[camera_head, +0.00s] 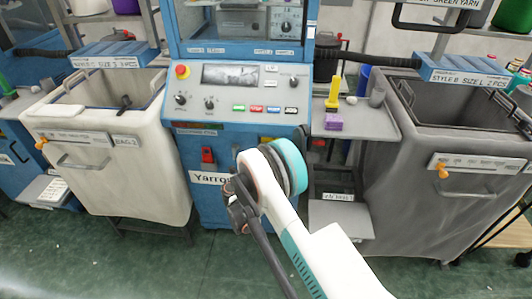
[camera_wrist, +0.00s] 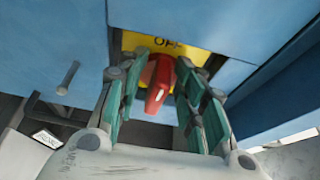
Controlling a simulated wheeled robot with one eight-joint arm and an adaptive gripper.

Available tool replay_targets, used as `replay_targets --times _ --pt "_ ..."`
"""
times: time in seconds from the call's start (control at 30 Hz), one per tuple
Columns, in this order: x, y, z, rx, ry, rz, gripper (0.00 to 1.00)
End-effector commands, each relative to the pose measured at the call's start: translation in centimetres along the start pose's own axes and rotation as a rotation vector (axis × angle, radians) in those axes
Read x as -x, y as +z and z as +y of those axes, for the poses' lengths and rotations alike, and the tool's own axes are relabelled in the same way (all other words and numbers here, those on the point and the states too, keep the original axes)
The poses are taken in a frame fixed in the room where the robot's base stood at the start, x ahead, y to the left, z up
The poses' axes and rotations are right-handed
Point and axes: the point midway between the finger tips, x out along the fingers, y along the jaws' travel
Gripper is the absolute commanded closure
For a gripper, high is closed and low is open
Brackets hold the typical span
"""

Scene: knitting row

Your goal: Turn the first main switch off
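The main switch has a red handle (camera_wrist: 158,85) on a yellow plate (camera_wrist: 200,55) marked OFF, on a blue machine face in the wrist view. The handle's long end points down in that picture, tilted slightly left. My gripper (camera_wrist: 161,68) has its two green-grey fingers on either side of the handle. Narrow gaps show between fingers and handle, so the fingers look open around it.
Above is a control panel (camera_head: 240,90) with knobs, coloured buttons and a red emergency button (camera_head: 182,72). A red fitting (camera_head: 207,155) sits on the machine front left of my arm. A white bin (camera_head: 120,175) stands left, a grey bin (camera_head: 420,190) right. Green floor is clear in front.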

Motion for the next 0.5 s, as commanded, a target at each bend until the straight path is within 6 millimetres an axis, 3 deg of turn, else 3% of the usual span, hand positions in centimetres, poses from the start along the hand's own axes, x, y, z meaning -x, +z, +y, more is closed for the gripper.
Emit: replay_targets --times 0.17,0.5 --pt "1.6 0.1 0.0 0.0 0.0 -0.003 0.66" --pt "8.4 0.1 0.0 0.0 0.0 -0.003 0.66"
